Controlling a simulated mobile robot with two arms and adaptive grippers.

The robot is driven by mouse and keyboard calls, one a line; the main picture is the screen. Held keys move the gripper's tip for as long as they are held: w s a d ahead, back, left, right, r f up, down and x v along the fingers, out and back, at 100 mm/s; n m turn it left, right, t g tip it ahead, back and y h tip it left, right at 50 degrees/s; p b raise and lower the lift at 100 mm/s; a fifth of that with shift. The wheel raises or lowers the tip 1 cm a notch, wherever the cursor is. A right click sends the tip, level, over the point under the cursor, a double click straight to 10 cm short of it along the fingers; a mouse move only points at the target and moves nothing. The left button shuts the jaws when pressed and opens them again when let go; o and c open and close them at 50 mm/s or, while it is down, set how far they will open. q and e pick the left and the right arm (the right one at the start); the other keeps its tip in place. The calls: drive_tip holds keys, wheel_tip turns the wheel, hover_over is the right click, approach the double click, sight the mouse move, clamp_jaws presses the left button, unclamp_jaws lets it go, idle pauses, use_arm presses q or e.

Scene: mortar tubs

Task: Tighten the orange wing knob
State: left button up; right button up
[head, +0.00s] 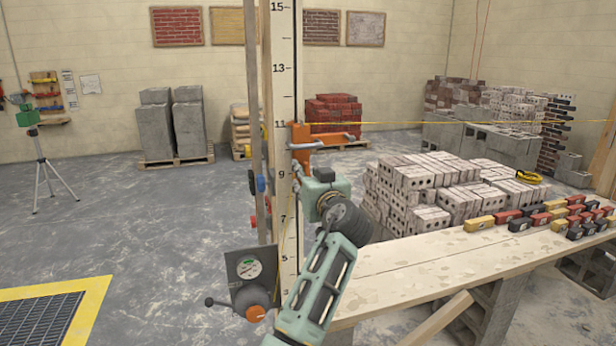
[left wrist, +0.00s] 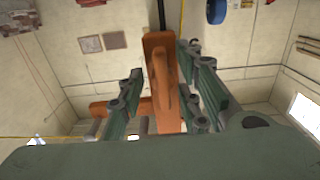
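The orange wing knob (left wrist: 161,88) shows in the left wrist view as a raised wing on an orange body, between my left gripper's two green fingers. My left gripper (left wrist: 160,88) is open, with one finger on each side of the knob and visible gaps. In the head view the orange clamp (head: 300,139) sits on the tall marked staff (head: 286,75), and my left gripper (head: 307,166) is just below it, its fingers small and partly hidden. The knob cannot be told apart from the clamp there. My right gripper is in neither view.
A yellow line (head: 430,122) runs right from the clamp. A grey plate with a dial (head: 250,267) stands low beside the staff. A plank bench (head: 400,268) with small coloured blocks is at right, with brick stacks (head: 410,185) behind. Open floor lies to the left.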

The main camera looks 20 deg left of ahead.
use_arm(q)
clamp_jaws()
drive_tip(key=shift+m, duration=0.4)
drive_tip(key=m, duration=0.6)
drive_tip(key=shift+m+p, duration=0.3)
drive_tip(key=shift+p, duration=0.1)
drive_tip(key=m+p, duration=0.2)
drive_tip(key=m, duration=0.2)
drive_tip(key=shift+m, duration=0.3)
drive_tip(key=m+p, duration=0.2)
drive_tip(key=m, duration=0.1)
drive_tip(key=shift+a+f+m+p, duration=0.15)
drive_tip(key=shift+m+p, duration=0.6)
drive_tip(key=shift+m, duration=0.65)
